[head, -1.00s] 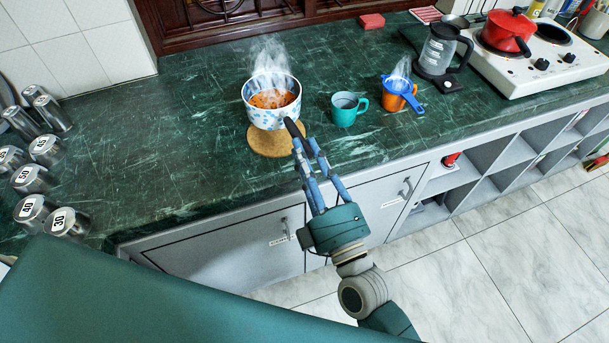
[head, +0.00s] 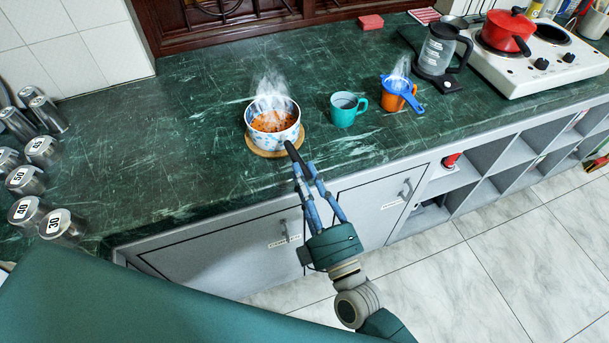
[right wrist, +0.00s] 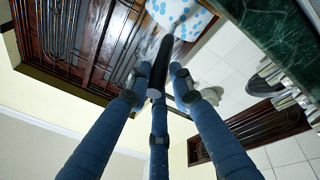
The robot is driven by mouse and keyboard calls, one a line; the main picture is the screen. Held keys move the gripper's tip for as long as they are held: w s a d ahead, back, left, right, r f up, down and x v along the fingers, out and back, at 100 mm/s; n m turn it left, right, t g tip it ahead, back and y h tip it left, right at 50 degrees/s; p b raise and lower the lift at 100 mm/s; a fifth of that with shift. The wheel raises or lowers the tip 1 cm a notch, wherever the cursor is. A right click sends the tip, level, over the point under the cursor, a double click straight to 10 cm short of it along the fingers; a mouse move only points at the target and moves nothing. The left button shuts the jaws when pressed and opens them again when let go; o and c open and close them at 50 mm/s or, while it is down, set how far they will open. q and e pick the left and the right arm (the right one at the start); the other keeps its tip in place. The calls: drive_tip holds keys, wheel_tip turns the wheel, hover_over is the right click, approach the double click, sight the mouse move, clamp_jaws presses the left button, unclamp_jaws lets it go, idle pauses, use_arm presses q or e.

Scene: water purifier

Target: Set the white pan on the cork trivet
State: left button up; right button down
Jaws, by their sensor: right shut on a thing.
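The white pan (head: 272,128) has blue spots, a black handle and steaming orange-red food inside. In the head view it is upright over the cork trivet (head: 258,151), whose front rim shows below it. The pan appears to rest on the trivet, but the contact is hidden. My right gripper (head: 304,168) is at the counter's front edge, shut on the pan's black handle (head: 296,157). The right wrist view shows the blue fingers around the handle (right wrist: 159,66), with the spotted pan (right wrist: 180,16) beyond. My left gripper is not in view.
A teal mug (head: 343,109) stands right of the pan, then an orange mug (head: 391,101) with a blue strainer. A coffee maker (head: 437,52) and white stove (head: 520,68) with a red pot are further right. Several metal canisters (head: 28,180) stand left. The counter between is clear.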

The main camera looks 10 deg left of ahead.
drive_tip(key=c, duration=1.6)
unclamp_jaws()
drive_tip(key=shift+o, duration=0.3)
